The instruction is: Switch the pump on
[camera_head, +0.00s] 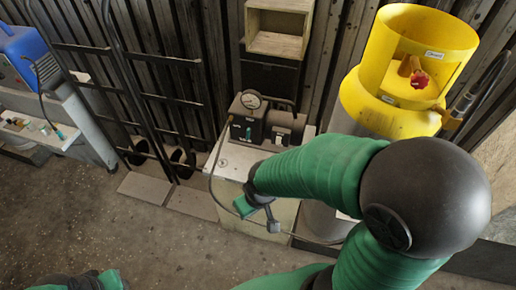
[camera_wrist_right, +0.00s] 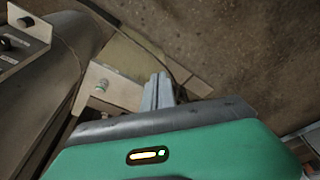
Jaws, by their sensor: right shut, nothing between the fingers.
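The pump (camera_head: 262,122) is a dark unit with a round pressure gauge (camera_head: 251,101) on top. It sits on a pale cabinet (camera_head: 228,158) against the wall. A lighter panel shows on its right part, but the switch is too small to make out. My right gripper (camera_head: 272,224) is low in front of the cabinet, below the pump and apart from it. Its grey fingers also show in the right wrist view (camera_wrist_right: 158,90), together and empty. Only a green and black piece of my left arm shows at the bottom left; its fingers are out of frame.
A yellow-topped gas cylinder (camera_head: 385,115) stands right of the pump. A hose (camera_head: 212,178) loops down from the pump past my right gripper. An open wooden box (camera_head: 278,28) is above the pump. Black hand trucks (camera_head: 135,95) stand to the left.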

